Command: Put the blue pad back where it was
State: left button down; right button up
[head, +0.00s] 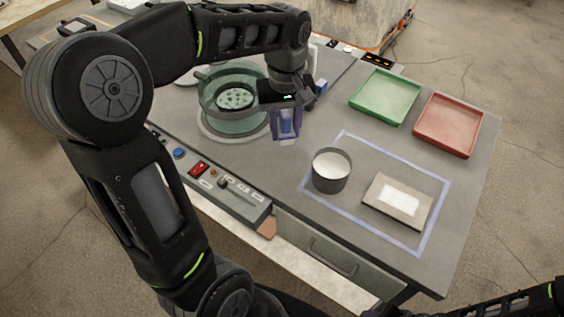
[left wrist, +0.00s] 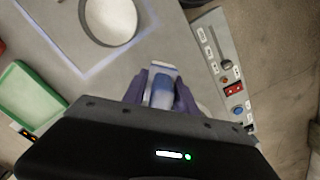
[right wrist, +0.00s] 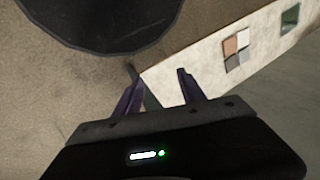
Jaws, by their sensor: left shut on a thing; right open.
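My left gripper (head: 286,136) is shut on a small blue thing (head: 287,120), apparently the blue pad, above the grey table beside the glass pot. In the left wrist view, the held blue thing (left wrist: 162,88) shows between the two purple fingers (left wrist: 160,95), with a pale face at its tip. I cannot tell whether it touches the table. Another small blue piece (head: 321,87) shows just right of the left gripper in the head view. My right gripper (right wrist: 157,80) is open and empty, away from the tabletop.
A glass pot (head: 212,98) with a green perforated piece stands left of the left gripper. A dark pot (head: 330,180) with white contents and a beige block (head: 380,205) stand inside a pale blue outline. Green (head: 384,97) and red (head: 447,125) trays lie farther right. A control panel (head: 215,185) lines the front edge.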

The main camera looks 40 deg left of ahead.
pick_arm(q)
jog(key=shift+a, duration=0.1)
send_over(285, 165)
jog(key=shift+a+f, duration=0.1)
jog(key=shift+f, duration=3.05)
jog(key=shift+f, duration=1.85)
jog(key=shift+f, duration=0.2)
jog(key=c, duration=1)
grip_release()
jog(key=shift+o, duration=0.2)
jog(key=shift+r, duration=0.15)
